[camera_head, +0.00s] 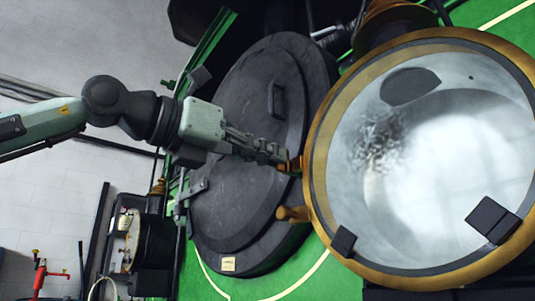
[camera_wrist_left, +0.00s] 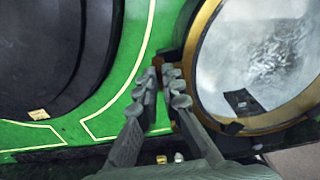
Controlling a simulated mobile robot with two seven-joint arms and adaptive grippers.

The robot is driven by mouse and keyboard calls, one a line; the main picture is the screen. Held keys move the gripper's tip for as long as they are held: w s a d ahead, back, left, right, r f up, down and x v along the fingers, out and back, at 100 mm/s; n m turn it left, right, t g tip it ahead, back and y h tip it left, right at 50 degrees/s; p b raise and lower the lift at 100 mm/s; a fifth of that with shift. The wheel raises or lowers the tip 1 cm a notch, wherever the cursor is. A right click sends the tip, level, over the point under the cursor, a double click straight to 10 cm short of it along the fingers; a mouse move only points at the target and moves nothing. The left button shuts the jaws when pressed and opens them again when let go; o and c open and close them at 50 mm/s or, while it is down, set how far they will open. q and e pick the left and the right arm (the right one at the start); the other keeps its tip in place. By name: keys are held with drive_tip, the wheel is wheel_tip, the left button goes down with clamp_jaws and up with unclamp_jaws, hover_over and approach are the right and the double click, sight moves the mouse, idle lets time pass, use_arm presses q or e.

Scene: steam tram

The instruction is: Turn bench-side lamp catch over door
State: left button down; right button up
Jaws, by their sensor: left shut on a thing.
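The lamp (camera_head: 309,140) has a round brass rim and pale glass; the rim also shows at right in the left wrist view (camera_wrist_left: 194,50). A small brass-brown catch (camera_head: 291,166) sits at the rim's left side. My left gripper (camera_head: 284,162) is shut on this catch, with its fingertips at the rim; in the left wrist view its fingers (camera_wrist_left: 163,85) reach up to the rim's left edge and largely hide the catch. A second brown knob (camera_head: 293,213) projects from the rim below it. My right gripper is in neither view.
A large round black door (camera_head: 235,150) with a handle and hinge stands left of the lamp, behind my left arm, on a green front with cream lines. Black blocks (camera_head: 492,217) sit at the lamp glass. A red-handled fitting (camera_head: 42,275) is at the lower left, over pale tiled floor.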

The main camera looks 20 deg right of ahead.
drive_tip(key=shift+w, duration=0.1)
use_arm(q)
drive_tip(key=m, duration=0.7)
drive_tip(key=s+m, duration=0.1)
drive_tip(key=m, duration=0.3)
drive_tip(key=shift+d+f, duration=0.15)
drive_tip(key=shift+f, duration=0.05)
drive_tip(key=m, duration=0.3)
drive_tip(key=shift+f, duration=0.1)
drive_tip(key=m, duration=0.3)
drive_tip(key=shift+f+p, duration=0.2)
drive_tip(key=shift+p, duration=0.15)
drive_tip(key=shift+m, duration=0.3)
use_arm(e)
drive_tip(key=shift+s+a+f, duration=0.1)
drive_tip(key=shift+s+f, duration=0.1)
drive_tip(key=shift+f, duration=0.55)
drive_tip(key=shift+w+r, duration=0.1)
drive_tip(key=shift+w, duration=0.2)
